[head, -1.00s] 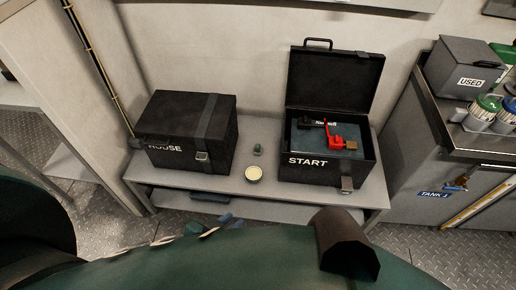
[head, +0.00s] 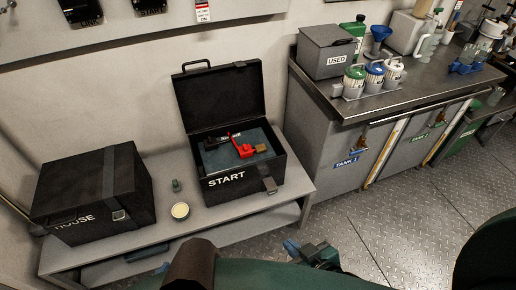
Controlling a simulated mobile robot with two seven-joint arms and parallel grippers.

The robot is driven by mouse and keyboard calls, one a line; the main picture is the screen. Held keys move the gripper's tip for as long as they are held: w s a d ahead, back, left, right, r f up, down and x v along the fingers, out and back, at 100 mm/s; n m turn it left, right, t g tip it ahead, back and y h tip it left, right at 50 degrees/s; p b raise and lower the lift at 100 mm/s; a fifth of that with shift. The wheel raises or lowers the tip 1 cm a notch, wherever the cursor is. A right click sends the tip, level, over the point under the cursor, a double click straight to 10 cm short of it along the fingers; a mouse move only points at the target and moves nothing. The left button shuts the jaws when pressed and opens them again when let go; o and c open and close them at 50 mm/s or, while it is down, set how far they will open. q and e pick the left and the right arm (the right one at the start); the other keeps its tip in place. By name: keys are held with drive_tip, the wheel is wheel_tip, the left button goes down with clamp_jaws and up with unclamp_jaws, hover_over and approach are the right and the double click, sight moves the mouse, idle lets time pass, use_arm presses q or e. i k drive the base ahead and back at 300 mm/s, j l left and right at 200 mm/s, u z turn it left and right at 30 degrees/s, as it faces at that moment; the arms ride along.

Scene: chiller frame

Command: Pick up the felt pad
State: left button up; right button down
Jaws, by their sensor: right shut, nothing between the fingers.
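I cannot make out a thing that is clearly the felt pad. A small round pale-yellow disc with a darker rim (head: 180,211) lies on the grey bench (head: 222,217); I cannot tell if it is a pad or a tin. A small dark green piece (head: 176,185) stands just behind it. The open black START box (head: 242,186) holds a red part (head: 243,150) with a brass-coloured block on a blue-grey surface. My right gripper (head: 301,249), with blue fingertips, is at the bottom, in front of the bench and apart from these things. It is shut and empty.
A closed black HOUSE box (head: 95,195) stands at the bench's left end. To the right, a steel counter (head: 349,105) carries the grey USED box (head: 327,50) and several lidded jars. The patterned metal floor (head: 420,215) is clear on the right.

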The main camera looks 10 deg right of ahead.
sight(176, 185)
drive_tip(key=j+z, duration=0.2)
drive_tip(key=z, duration=0.15)
drive_tip(key=j+z, duration=0.35)
drive_tip(key=i+j+z, duration=0.1)
drive_tip(key=i+j, duration=0.2)
drive_tip(key=i, duration=0.05)
